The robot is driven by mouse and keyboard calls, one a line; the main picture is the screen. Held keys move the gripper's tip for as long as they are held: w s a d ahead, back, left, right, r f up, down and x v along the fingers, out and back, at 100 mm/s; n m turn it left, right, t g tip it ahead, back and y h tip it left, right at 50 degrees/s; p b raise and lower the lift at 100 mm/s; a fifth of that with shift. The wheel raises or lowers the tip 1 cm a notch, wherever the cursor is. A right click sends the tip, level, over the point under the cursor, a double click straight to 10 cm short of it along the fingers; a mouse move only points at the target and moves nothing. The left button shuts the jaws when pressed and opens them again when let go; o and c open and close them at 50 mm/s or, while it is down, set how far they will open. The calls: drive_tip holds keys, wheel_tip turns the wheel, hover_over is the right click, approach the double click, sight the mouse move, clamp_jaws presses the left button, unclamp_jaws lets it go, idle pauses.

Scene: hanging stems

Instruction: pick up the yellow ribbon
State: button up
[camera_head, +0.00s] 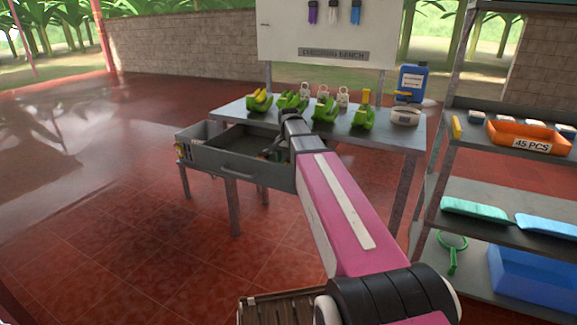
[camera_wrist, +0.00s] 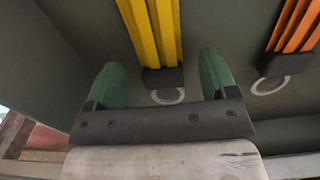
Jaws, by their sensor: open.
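The yellow ribbon (camera_wrist: 153,34) is a bundle of long flat strips with a black end piece and a pale ring, lying on the dark drawer floor in the wrist view. My gripper (camera_wrist: 160,75) is open, with one green finger on each side of the yellow ribbon's lower end. Gaps show between both fingers and the ribbon, so nothing is held. In the head view my arm reaches into the open drawer (camera_head: 238,169), and it hides the gripper and the yellow ribbon.
An orange ribbon (camera_wrist: 294,27) with a similar black end and ring lies right of the yellow one. Grey drawer walls stand close around. The bench (camera_head: 383,133) above holds several green and yellow items. A shelf rack (camera_head: 442,160) stands at the right.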

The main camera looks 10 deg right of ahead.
sight(289, 163)
drive_tip(key=shift+f, duration=0.65)
drive_tip(key=c, duration=1)
drive_tip(key=shift+r, duration=0.1)
wheel_tip(289, 163, up, 10)
